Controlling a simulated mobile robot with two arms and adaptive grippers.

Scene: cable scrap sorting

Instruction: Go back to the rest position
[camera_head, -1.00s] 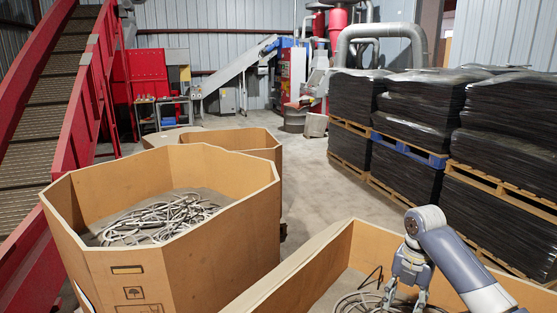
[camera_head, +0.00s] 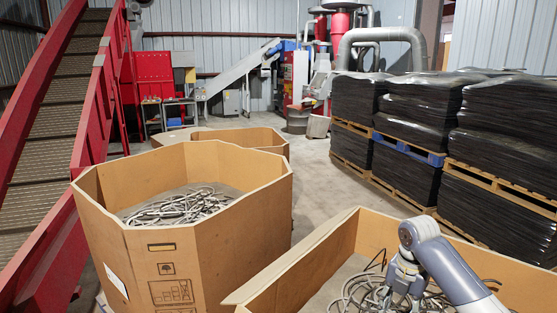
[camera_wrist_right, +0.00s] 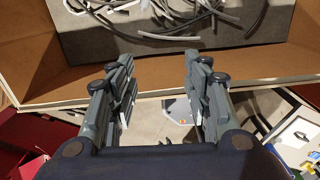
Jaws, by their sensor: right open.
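My right arm comes in from the lower right of the head view. Its gripper (camera_head: 402,298) hangs over the near cardboard box (camera_head: 285,277), above a loose tangle of grey cables (camera_head: 356,290). In the right wrist view the two fingers stand well apart with nothing between them, so the gripper (camera_wrist_right: 156,75) is open and empty. Cables (camera_wrist_right: 170,22) lie on the grey box floor at the top of that view, apart from the fingers. My left gripper is not in view.
A large octagonal cardboard box (camera_head: 215,262) with cables (camera_head: 180,207) stands at left. A red conveyor (camera_head: 85,150) rises behind it. Black wrapped stacks (camera_head: 410,105) on pallets line the right. Bare floor (camera_head: 310,190) lies between.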

